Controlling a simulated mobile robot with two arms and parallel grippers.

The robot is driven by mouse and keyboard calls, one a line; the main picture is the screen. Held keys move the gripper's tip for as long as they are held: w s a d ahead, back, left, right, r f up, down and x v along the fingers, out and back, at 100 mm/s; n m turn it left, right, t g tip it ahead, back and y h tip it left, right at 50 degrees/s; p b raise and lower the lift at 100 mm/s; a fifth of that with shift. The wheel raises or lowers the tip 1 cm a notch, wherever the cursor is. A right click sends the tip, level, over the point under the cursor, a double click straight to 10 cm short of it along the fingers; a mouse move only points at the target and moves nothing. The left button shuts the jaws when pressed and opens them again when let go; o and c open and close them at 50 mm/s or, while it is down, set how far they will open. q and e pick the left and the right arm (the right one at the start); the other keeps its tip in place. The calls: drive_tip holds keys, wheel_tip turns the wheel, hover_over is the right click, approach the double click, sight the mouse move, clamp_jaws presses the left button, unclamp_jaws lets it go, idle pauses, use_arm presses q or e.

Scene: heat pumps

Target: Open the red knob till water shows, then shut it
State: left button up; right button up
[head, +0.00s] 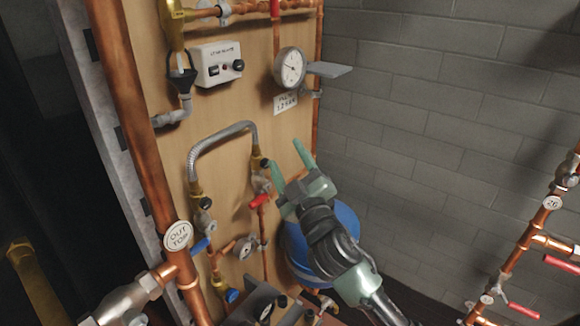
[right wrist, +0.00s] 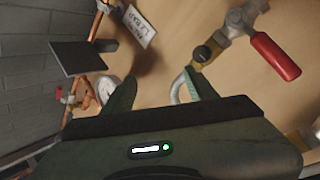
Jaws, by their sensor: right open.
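A red lever-like knob (head: 259,201) sits on a valve on the wooden panel, below the braided hose. In the right wrist view the red knob (right wrist: 275,56) is large at the upper right, beside its brass and grey valve body (right wrist: 236,25). My right gripper (head: 288,160) is open and empty, in front of the panel's right edge, up and to the right of the red knob and apart from it. Its two green fingers (right wrist: 160,88) also show in the right wrist view, with nothing between them. No water is visible. My left gripper is not in view.
A braided hose (head: 222,132) arches across the panel (head: 232,105). A gauge (head: 290,67) with a grey plate (head: 329,69) is above my right gripper. A blue vessel (head: 322,240) is behind my right arm. A blue handle (head: 200,245) is lower left. Pipes with red handles (head: 562,265) stand at right.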

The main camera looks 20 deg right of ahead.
drive_tip(key=shift+d+f+m+g, duration=0.2)
drive_tip(key=shift+f+m+g, duration=0.1)
drive_tip(key=shift+f, duration=0.7)
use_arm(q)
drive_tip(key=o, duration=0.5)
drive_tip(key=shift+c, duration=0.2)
